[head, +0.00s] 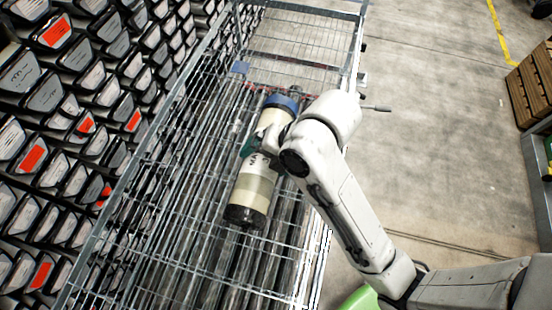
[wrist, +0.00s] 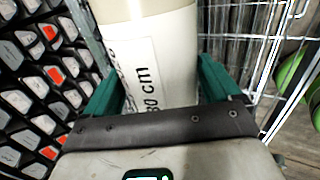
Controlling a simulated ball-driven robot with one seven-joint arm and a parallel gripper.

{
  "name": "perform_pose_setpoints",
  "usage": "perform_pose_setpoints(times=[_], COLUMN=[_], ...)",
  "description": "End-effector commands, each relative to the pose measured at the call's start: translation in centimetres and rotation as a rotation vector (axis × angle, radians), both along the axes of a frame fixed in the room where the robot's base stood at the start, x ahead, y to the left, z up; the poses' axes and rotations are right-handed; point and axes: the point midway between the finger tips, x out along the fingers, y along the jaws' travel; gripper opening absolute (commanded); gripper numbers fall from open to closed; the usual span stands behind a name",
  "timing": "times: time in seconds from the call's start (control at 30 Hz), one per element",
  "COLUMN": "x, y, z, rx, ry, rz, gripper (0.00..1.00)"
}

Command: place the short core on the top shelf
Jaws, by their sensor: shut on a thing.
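The short core (head: 250,193) is a cream cylinder with a dark cap at its near end and a blue cap at its far end. Its label, partly readable as "30 cm", shows on the core in the wrist view (wrist: 165,60). My gripper (head: 262,143) is shut around the core's middle, with green fingers (wrist: 160,85) on both sides of it. The core appears over a wire-mesh cage trolley (head: 300,75); its height above the bars inside cannot be told. The fingertips are largely hidden by the core and my wrist.
Long dark tubes (head: 200,200) lie lengthwise in the trolley. A rack of black bins with grey and red fronts (head: 60,95) stands close on the left. Concrete floor (head: 450,130) is open on the right, with wooden crates (head: 535,85) at the far right.

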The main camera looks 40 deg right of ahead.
Motion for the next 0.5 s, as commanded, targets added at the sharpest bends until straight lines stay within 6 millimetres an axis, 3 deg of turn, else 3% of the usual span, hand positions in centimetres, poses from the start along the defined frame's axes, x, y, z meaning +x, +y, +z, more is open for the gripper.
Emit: perform_pose_setpoints(times=[0.27,0.5], x=[5.1,7.7], y=[0.8,1.2], z=[-1.6,-5.1], rx=[0.002,0.001], ry=[-0.009,-0.008], rz=[0.0,-0.001], gripper=[0.05,0.05])
